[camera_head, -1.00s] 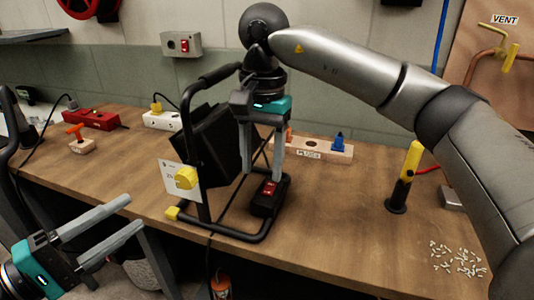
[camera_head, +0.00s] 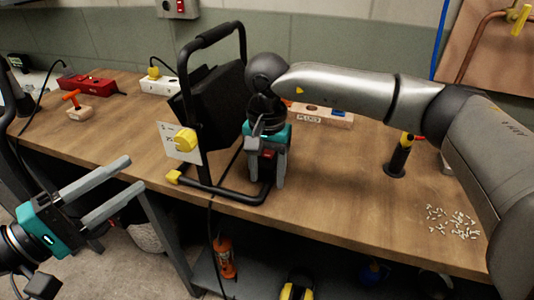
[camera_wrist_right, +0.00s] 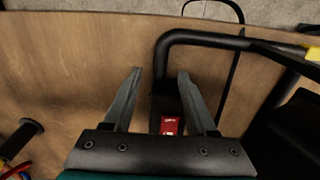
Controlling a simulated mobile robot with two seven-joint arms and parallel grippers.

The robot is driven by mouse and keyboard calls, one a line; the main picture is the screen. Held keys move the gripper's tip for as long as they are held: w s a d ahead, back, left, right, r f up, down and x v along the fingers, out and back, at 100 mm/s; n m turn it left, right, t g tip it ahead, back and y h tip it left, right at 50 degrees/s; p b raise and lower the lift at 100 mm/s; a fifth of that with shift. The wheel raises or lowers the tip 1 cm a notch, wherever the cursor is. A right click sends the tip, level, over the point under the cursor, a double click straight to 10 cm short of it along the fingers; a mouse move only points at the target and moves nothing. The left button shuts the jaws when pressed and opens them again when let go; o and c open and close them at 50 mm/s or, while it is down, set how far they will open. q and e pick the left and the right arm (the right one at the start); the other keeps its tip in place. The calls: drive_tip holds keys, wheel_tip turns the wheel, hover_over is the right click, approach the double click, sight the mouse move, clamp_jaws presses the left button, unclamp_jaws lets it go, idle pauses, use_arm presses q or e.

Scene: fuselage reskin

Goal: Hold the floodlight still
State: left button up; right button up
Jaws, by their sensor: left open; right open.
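The floodlight (camera_head: 213,108) stands on the bench as a black panel in a black tubular frame, with a yellow knob (camera_head: 186,140) on a white plate. A red rocker switch (camera_wrist_right: 170,126) sits on a dark box at the frame's base. My right gripper (camera_head: 267,183) points down around this switch box, open. In the right wrist view its fingers (camera_wrist_right: 160,73) are apart, with the red switch between them; contact cannot be told. My left gripper (camera_head: 134,176) is open and empty in front of the bench edge, left of the floodlight.
The wooden bench (camera_head: 330,195) has free room right of the floodlight. A yellow-black tool (camera_head: 400,155) stands upright there, with scattered white pieces (camera_head: 452,222) nearby. A wooden block (camera_head: 322,116) lies behind my right arm. A dark cable hangs over the front edge.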

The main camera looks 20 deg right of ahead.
drive_tip(key=shift+f, duration=0.8)
drive_tip(key=shift+c, duration=0.2)
clamp_jaws()
idle(0.7)
